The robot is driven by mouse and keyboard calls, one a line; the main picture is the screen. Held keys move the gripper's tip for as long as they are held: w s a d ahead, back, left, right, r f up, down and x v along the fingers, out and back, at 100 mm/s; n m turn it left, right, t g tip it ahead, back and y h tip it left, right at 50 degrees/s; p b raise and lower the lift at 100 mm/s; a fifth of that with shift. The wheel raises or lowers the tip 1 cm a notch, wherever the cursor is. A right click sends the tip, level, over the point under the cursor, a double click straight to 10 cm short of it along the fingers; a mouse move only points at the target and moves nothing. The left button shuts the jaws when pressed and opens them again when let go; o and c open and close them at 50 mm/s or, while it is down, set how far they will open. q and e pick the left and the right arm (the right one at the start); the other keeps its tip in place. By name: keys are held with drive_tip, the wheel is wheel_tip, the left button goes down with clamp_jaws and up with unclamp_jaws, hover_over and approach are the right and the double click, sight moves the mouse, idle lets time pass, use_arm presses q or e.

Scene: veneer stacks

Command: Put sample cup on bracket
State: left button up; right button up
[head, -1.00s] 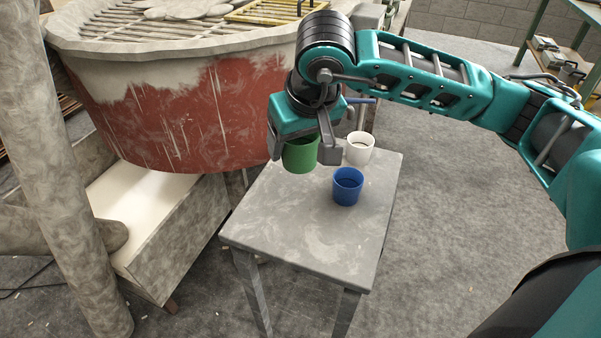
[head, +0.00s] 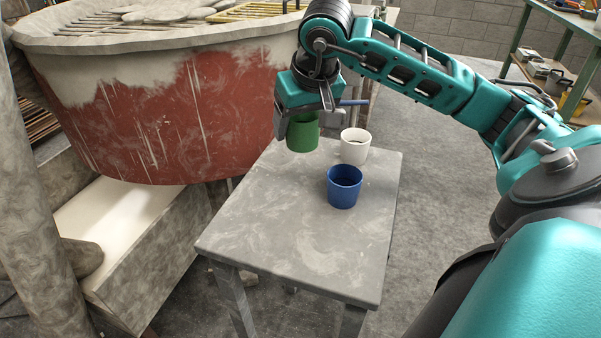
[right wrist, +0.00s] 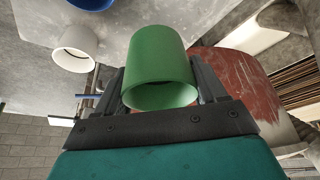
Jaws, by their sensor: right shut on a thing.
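My right gripper (head: 303,117) is shut on a green cup (head: 302,136), with one finger on each side of it. The cup hangs near the back left corner of the grey table; I cannot tell how high it is above the top. In the right wrist view the green cup (right wrist: 160,62) sits between both fingers with its dark opening towards the camera. A blue cup (head: 345,188) and a white cup (head: 355,147) stand upright on the table. I cannot make out a bracket for certain; a blue bar (head: 354,102) shows beside the gripper. My left gripper is out of view.
The grey table (head: 290,240) is clear at its front and left. A large red and cream vat (head: 170,120) stands close behind and left of it. A pale trough (head: 110,215) lies below the vat. A green-framed bench (head: 560,50) stands at the far right.

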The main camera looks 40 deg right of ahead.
wheel_tip(320, 180, down, 8)
drive_tip(key=shift+r+b, duration=0.1)
drive_tip(key=shift+b, duration=0.65)
wheel_tip(320, 180, down, 3)
drive_tip(key=shift+f+b, duration=0.1)
drive_tip(key=shift+b, duration=0.25)
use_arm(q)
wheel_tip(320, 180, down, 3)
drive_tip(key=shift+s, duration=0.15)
use_arm(e)
drive_tip(key=shift+f, duration=0.1)
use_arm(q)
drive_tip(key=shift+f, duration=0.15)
use_arm(e)
drive_tip(key=o, duration=1)
